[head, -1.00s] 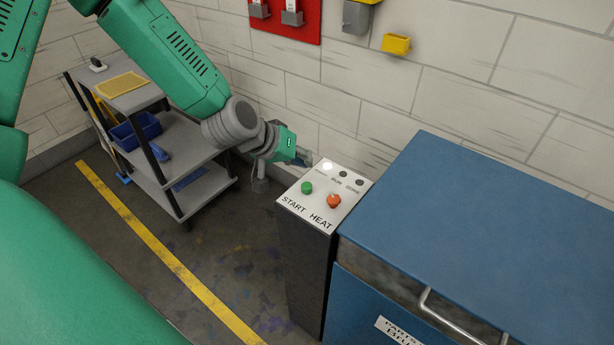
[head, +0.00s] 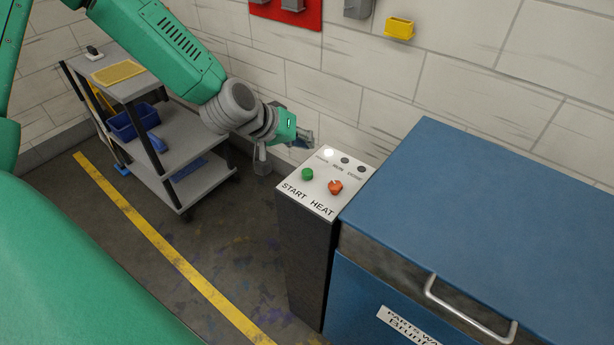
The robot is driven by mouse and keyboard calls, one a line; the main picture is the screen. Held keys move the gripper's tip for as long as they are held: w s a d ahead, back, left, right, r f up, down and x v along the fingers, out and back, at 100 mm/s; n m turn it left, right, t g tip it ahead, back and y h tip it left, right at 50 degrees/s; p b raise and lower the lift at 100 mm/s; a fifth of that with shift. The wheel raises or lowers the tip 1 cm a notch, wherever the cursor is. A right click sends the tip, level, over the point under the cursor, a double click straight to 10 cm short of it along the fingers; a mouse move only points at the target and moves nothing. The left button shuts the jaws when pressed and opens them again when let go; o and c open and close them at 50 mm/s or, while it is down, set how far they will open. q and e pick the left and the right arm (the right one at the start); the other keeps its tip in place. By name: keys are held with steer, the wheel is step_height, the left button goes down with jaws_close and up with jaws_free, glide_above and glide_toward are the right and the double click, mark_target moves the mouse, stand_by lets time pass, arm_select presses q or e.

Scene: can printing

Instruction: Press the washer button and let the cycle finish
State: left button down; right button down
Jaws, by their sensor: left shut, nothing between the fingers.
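The control pedestal (head: 305,258) stands in the middle with a white top panel. A green button (head: 307,174) sits above the word START. An orange-red knob (head: 335,187) sits above HEAT. Of the small lamps along the panel's back edge, the left one (head: 328,153) is lit white and the others are dark. The blue parts washer (head: 470,215) stands to the right, its lid down. My left gripper (head: 308,143) is shut and empty, behind and above the panel's back left corner, apart from the green button. My right gripper is not in view.
A grey cart (head: 195,188) with a blue bin (head: 130,122) and a yellow tray (head: 118,72) stands at left. A brick wall (head: 385,85) with a yellow holder (head: 399,28) is close behind. Floor with a yellow line (head: 165,250) is clear in front.

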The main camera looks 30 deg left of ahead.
mark_target(310, 170)
arm_select(q)
step_height(310, 170, down, 4)
steer(key=b, duration=0.3)
steer(key=shift+f, duration=0.15)
steer(key=shift+d+f+b, duration=0.2)
steer(key=shift+f+b, duration=0.2)
steer(key=shift+f, duration=0.15)
steer(key=shift+a, duration=0.1)
steer(key=shift+f, duration=0.1)
stand_by(0.5)
steer(key=shift+f, duration=0.2)
steer(key=shift+s+f+b, duration=0.1)
steer(key=shift+f+b, duration=0.75)
steer(key=shift+f, duration=0.05)
stand_by(0.9)
steer(key=shift+r, duration=0.1)
steer(key=shift+r+p, duration=1.2)
